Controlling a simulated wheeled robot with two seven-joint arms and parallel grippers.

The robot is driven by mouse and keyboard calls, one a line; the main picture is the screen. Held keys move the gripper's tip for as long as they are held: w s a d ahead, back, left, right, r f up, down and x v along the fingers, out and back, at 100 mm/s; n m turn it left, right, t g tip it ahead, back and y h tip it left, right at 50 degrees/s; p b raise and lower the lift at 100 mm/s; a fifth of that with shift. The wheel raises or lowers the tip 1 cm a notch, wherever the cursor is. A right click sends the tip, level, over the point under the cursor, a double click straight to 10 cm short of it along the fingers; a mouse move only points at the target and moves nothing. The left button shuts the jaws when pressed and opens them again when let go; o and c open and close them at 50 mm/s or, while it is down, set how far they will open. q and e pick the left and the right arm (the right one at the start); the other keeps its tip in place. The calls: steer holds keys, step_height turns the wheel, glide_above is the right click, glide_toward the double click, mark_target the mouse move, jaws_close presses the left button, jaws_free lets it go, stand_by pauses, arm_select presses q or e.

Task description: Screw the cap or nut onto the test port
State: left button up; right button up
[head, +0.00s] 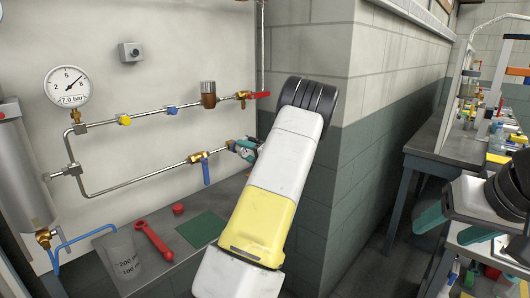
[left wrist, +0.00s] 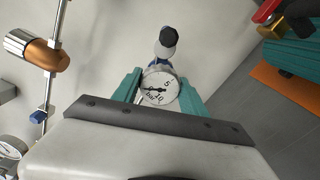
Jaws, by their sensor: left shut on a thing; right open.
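My left gripper (head: 243,149) is at the right end of the lower pipe, just past the brass valve (head: 197,158) with the blue lever. In the left wrist view its teal fingers (left wrist: 160,95) are shut on a small round gauge (left wrist: 159,87) with a white dial. The test port is hidden behind the gauge and fingers, so I cannot tell how they meet. A small red cap (head: 178,209) lies on the bench below. My right gripper (head: 450,228) is open at the right, away from the pipes.
The bench (head: 180,242) holds a red wrench (head: 153,241), a green mat (head: 202,229) and a clear beaker (head: 124,254). A large gauge (head: 68,86) is at the left. The upper pipe carries a red-handled valve (head: 258,95). A wall corner (head: 335,130) stands close right of my left arm.

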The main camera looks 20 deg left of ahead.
arm_select(q)
steer(key=shift+w+a, duration=0.1)
steer(key=shift+a, duration=0.1)
steer(key=m, duration=0.6)
steer(key=shift+m, duration=0.4)
steer(key=m, duration=0.7)
steer(key=o, duration=1.6)
steer(key=shift+o, duration=0.2)
